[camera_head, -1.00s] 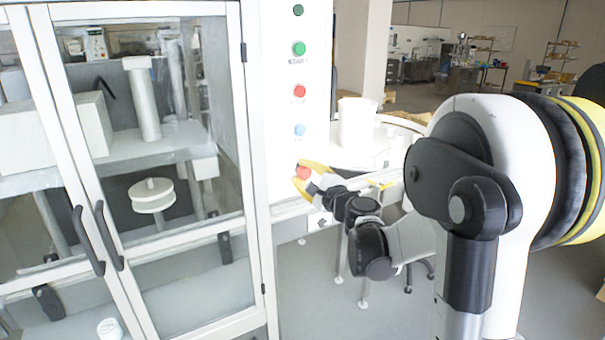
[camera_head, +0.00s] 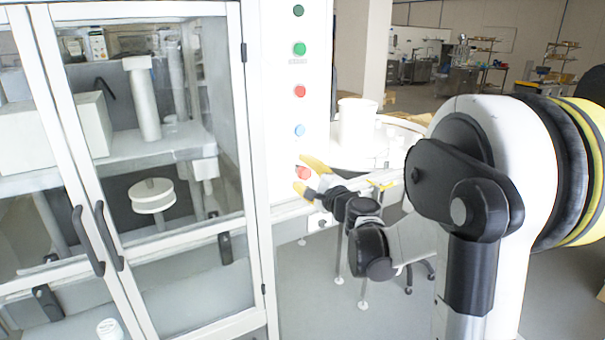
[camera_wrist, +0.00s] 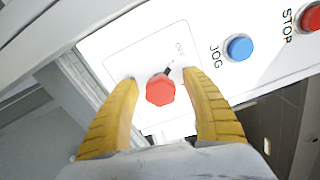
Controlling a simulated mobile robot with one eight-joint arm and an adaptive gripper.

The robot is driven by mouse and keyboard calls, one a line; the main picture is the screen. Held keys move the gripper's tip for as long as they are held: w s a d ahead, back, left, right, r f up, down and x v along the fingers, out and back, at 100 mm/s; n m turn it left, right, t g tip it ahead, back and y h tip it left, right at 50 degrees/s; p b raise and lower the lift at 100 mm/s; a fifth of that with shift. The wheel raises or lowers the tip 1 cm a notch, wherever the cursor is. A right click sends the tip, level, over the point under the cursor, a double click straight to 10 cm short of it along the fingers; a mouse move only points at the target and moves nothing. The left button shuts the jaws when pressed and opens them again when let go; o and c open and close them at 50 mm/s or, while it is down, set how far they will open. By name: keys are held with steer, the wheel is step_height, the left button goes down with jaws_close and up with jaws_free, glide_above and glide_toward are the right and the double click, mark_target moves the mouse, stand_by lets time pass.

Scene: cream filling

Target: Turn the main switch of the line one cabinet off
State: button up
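The main switch is a red knob (camera_wrist: 160,90) on a white plate, low on the white cabinet panel (camera_head: 285,120). It also shows in the head view (camera_head: 303,172), partly behind my fingers. My gripper (camera_wrist: 162,88) has yellow fingers spread on both sides of the knob, with a gap on each side in the wrist view. In the head view my gripper (camera_head: 306,174) reaches the panel from the right. Whether the fingertips touch the plate I cannot tell. A dark mark and small lettering lie beside the knob.
Above the switch are a blue JOG button (camera_wrist: 239,47), a red STOP button (camera_wrist: 313,17) and a green button (camera_head: 299,49). A glass-doored cabinet (camera_head: 150,130) with dark handles stands left. A white container (camera_head: 357,122) stands behind, right of the panel.

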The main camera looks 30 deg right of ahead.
steer(key=s, duration=1.2)
steer(key=shift+d, duration=0.2)
